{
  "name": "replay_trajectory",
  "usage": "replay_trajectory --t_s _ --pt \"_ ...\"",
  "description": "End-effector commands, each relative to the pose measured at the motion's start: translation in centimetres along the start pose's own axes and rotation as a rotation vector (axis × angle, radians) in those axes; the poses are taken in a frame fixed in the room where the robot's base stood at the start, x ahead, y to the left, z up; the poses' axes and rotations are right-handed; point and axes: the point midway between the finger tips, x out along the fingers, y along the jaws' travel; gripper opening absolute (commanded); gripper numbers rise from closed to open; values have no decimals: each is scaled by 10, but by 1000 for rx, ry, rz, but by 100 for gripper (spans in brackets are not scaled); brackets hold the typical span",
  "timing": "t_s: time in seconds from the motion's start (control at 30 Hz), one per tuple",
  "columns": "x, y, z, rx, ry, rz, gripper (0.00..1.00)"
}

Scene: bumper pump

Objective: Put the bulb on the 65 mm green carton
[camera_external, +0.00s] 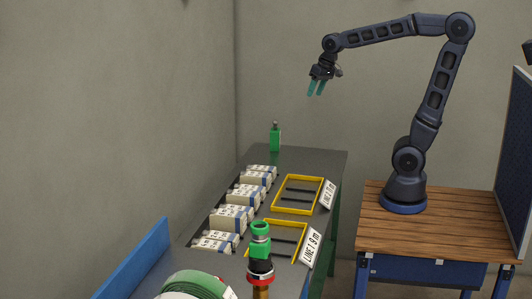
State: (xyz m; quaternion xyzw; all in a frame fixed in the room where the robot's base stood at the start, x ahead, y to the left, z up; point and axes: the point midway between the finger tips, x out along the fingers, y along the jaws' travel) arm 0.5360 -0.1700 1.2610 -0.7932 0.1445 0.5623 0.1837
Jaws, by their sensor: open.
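My gripper (316,88) has teal fingers and hangs open and empty in the air. It is well above the far end of the dark bench, with the fingers pointing down. A small upright green object with a dark, narrow top (275,138) stands at the bench's far end, below and left of my gripper. I cannot tell whether it is a carton or a bottle. Rows of whitish cartons with blue parts (231,218) stand along the bench's left side; their print is too small to read. I cannot make out a bulb for certain.
Two yellow frames (275,209) lie on the dark bench (310,158), beside white line signs (312,246). A green and black fitting with a red ring (260,268) and a green hose coil (196,284) are in front. A wooden table (455,222) carries my arm's base.

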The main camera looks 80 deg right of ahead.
Motion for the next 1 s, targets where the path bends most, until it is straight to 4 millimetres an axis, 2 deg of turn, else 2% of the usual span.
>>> replay_trajectory --t_s 0.03,0.3,0.5,0.7,1.0 --pt "-6 -4 18 -42 7 -10 48" --pt "-21 -12 110 -275 35 -36 48" --pt "-20 -10 162 -410 54 -39 48" --pt "-18 -8 183 -468 62 -37 48" --pt "-18 -8 184 -473 62 -37 48"
